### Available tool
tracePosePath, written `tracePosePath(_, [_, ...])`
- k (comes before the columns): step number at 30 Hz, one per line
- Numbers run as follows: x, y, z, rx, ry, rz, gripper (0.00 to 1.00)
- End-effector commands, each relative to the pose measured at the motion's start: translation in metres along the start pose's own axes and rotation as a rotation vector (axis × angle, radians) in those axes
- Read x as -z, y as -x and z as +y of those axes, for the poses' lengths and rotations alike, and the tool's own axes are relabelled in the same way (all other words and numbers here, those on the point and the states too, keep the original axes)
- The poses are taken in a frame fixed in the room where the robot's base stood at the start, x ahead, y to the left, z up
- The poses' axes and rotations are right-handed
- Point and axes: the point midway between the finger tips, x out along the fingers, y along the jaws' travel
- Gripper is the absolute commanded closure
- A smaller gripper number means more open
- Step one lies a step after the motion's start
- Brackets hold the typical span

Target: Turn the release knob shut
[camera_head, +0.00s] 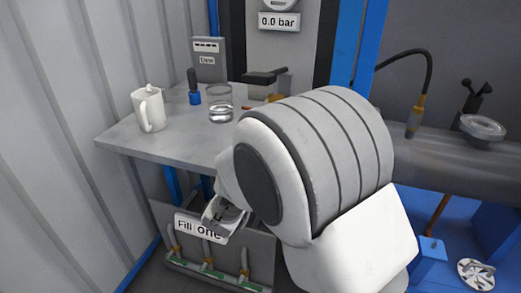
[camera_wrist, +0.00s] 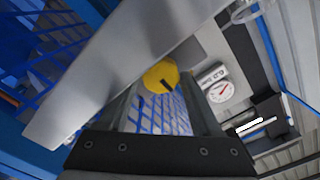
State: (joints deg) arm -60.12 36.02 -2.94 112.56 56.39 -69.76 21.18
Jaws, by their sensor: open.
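A round yellow knob (camera_wrist: 161,76) with a short dark mark on its face shows in the wrist view; I take it for the release knob. It appears ahead of my gripper (camera_wrist: 162,98), in the gap between the fingers. I see no contact, and the distance is hard to judge. The gripper is open and empty. In the head view my gripper (camera_head: 226,213) is low, in front of the panel labelled "Fill One" (camera_head: 187,224), mostly hidden by my arm. I cannot make out the knob in that view.
A grey bench (camera_head: 130,140) carries a white jug (camera_head: 149,109), a glass of water (camera_head: 220,103) and a blue-based tool (camera_head: 194,97). A "0.0 bar" label (camera_head: 279,21) hangs behind. A gauge (camera_wrist: 220,91) shows in the wrist view. A grey bar (camera_wrist: 100,85) crosses close by.

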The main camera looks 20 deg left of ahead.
Motion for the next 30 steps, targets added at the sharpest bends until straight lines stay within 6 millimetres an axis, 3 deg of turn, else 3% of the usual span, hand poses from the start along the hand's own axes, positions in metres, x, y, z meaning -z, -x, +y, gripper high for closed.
tracePosePath(5, [0.001, 0.025, -0.003, 0.002, 0.000, -0.004, 0.34])
tracePosePath(15, [0.001, 0.109, -0.003, 0.003, 0.002, -0.006, 0.34])
tracePosePath(21, [0.001, 0.149, -0.002, 0.003, 0.002, -0.004, 0.34])
tracePosePath(30, [0.000, 0.172, 0.000, 0.001, 0.000, -0.002, 0.34])
